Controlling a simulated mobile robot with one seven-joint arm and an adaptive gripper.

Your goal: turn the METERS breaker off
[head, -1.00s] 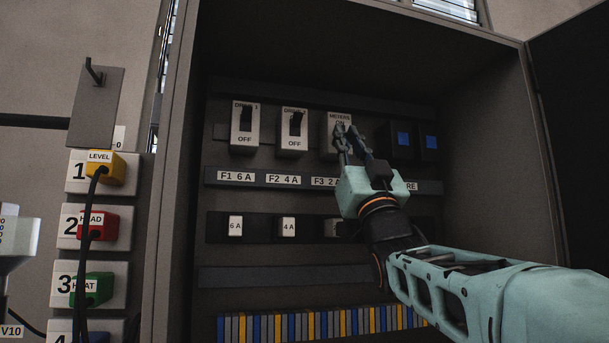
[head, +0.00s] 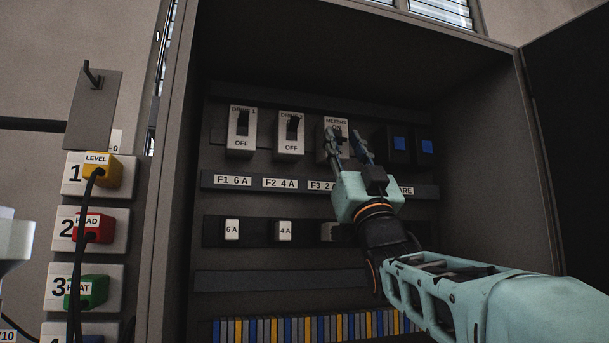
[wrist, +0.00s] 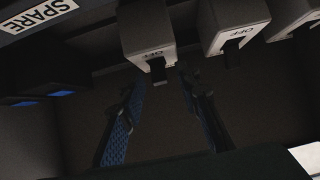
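The METERS breaker (head: 328,122) is a white block at the right end of the breaker row in the cabinet, partly hidden by my fingers in the head view. My gripper (head: 346,134) is open in front of it, its two fingers apart. In the wrist view, turned upside down, the breaker's white front (wrist: 145,35) and OFF label show. Its dark toggle (wrist: 158,71) lies between the tips of my gripper (wrist: 160,78), with gaps seen on both sides. I cannot tell for sure whether the toggle is up or down.
DRIVE 1 (head: 241,142) and DRIVE 2 (head: 290,147) breakers stand to the left, toggles up. Blue-faced dark blocks (head: 399,144) sit close on the right. The cabinet's side walls and open door (head: 585,130) bound the space.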

